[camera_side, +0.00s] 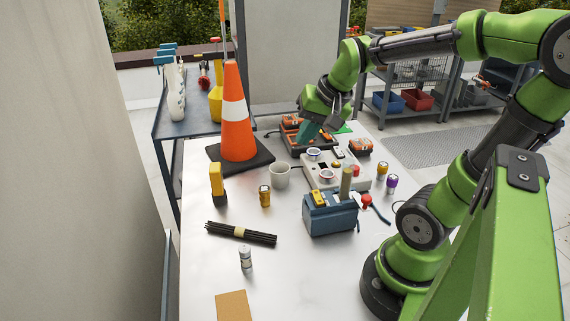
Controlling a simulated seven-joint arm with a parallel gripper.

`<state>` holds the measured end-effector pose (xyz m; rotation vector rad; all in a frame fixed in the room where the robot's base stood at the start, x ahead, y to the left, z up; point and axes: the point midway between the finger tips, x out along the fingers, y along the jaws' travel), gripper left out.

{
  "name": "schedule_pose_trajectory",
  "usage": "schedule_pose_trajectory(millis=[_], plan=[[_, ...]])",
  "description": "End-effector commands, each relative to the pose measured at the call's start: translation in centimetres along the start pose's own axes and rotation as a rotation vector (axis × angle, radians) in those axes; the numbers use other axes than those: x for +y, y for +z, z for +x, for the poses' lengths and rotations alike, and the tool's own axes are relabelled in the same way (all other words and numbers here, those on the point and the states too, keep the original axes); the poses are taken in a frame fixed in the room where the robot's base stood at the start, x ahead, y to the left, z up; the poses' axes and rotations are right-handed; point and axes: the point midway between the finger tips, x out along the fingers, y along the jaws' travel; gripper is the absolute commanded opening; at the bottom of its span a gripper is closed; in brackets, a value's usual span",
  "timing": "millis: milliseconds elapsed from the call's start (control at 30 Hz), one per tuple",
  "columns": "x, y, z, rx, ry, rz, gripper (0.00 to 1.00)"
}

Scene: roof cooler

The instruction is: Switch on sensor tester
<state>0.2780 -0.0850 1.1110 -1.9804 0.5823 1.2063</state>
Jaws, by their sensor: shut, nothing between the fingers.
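A pale box with round dials and a red button, which looks like the sensor tester (350,183), sits on the white table right of the middle. Its switch position is too small to tell. Whether the fingertips touch anything below cannot be told from this angle.
The orange-and-black unit (293,123) and an orange-black block (361,146) stand behind the tester. A blue toolbox (330,221) is in front. Black rods (240,234) lie front left. The table's front is mostly clear.

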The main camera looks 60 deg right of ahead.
Motion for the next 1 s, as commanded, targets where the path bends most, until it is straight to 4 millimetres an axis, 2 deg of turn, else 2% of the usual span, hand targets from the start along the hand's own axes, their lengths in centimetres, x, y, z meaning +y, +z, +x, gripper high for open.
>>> schedule_pose_trajectory(millis=[33, 167, 200, 300, 400, 467, 633, 1000], plan=[[1.7, -2.4, 0.7, 0.004, 0.044, 0.132, 0.00], [6.5, -7.7, 1.9, 0.035, 0.139, 0.475, 0.00], [8.2, -9.3, 2.2, 0.050, 0.167, 0.587, 0.00], [12.8, -12.7, 2.8, 0.102, 0.232, 0.870, 0.00], [16.1, -15.1, 2.9, 0.163, 0.271, 1.105, 0.00], [17.0, -16.1, 2.8, 0.194, 0.277, 1.204, 0.00], [16.9, -17.2, 2.1, 0.245, 0.257, 1.354, 0.00], [16.8, -17.1, 2.1, 0.250, 0.253, 1.399, 0.00]])
